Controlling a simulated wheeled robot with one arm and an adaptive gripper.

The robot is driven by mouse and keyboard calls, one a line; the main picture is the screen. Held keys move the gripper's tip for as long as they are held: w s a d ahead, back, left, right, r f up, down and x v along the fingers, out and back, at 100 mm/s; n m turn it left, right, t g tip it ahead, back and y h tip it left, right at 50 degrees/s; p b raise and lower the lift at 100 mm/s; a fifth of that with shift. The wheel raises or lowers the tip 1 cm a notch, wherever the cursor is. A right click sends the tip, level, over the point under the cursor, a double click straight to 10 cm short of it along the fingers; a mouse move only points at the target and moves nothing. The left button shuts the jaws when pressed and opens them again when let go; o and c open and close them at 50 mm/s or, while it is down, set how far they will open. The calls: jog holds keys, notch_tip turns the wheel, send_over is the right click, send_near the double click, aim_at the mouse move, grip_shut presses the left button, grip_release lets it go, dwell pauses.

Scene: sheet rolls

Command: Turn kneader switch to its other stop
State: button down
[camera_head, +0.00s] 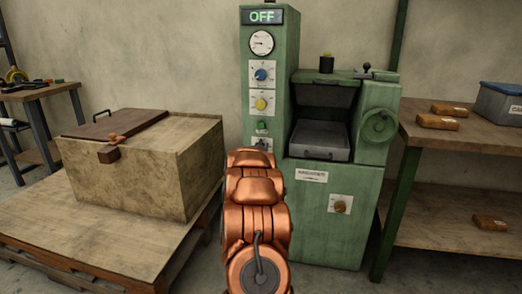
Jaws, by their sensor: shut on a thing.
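The green machine (334,230) stands in the middle, with a lit sign (262,16) reading OFF on top of its left column. The column carries a blue knob (261,74), a yellow knob (261,104) and a small green button (262,125). A further plate (262,143) below them is partly covered by my copper arm. A brown knob (340,206) sits on a white plate on the lower front. The labels are too small to read, so I cannot tell which knob is the kneader switch. My gripper is hidden behind my arm.
A wooden box (125,168) with a dark lid piece stands on a low platform (80,240) at left. A workbench (463,137) at right holds wrapped blocks (437,122) and a grey bin (499,104). A handwheel (379,124) juts from the machine's right side.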

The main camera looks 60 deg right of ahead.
jog(key=shift+s+d+f+m+b, duration=0.1)
jog(key=shift+s+f+m+b, duration=0.15)
jog(key=shift+m+b, duration=1.5)
jog(key=shift+s+d+f+m+b, duration=0.1)
jog(key=shift+f+m+b, duration=0.2)
jog(key=shift+m+b, duration=1.45)
jog(key=shift+s+f+m+b, duration=0.25)
jog(key=shift+m+b, duration=0.75)
jog(key=shift+m, duration=1.5)
jog(key=c, duration=1.1)
grip_release()
jog(key=shift+c, duration=0.2)
jog(key=shift+a, duration=0.15)
